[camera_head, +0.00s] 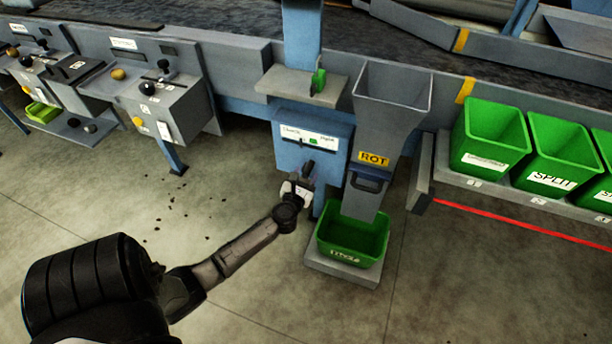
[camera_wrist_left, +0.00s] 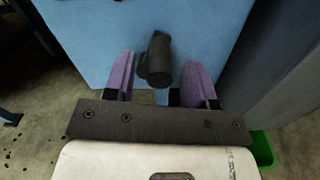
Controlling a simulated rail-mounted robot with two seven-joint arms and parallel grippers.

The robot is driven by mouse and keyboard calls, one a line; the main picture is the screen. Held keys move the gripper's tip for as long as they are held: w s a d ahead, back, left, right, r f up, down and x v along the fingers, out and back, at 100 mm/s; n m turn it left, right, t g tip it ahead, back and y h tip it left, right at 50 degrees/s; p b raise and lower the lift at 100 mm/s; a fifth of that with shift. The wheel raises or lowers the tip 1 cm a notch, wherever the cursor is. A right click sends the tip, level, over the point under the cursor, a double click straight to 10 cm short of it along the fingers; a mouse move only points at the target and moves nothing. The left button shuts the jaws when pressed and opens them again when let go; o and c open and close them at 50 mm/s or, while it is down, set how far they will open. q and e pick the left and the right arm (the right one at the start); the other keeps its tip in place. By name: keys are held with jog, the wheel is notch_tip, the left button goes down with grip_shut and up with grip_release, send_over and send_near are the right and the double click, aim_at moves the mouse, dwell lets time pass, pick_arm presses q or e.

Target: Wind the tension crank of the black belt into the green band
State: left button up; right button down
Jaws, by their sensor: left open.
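The tension box (camera_head: 290,152) is a blue housing on the conveyor frame, with a white gauge strip (camera_head: 296,133) on its upper front. The strip has a small green band (camera_head: 313,141) near its middle; its pointer is too small to read. My left gripper (camera_head: 305,179) is in front of the box, below the gauge. In the left wrist view, a dark crank handle (camera_wrist_left: 158,58) sticks out of the blue face. It lies between the open purple fingers of the left gripper (camera_wrist_left: 160,76), with gaps on both sides. The right gripper is out of view.
A grey ROT chute (camera_head: 390,120) stands right of the box, above a green bin (camera_head: 352,238) on a low stand. Green crates (camera_head: 490,135) line a shelf at right. Grey control boxes (camera_head: 165,105) stand at left. The floor in front is mostly clear.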

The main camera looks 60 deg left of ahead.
pick_arm(q)
jog(key=shift+w+a, duration=0.25)
jog(key=shift+w, duration=0.1)
jog(key=shift+c, duration=0.2)
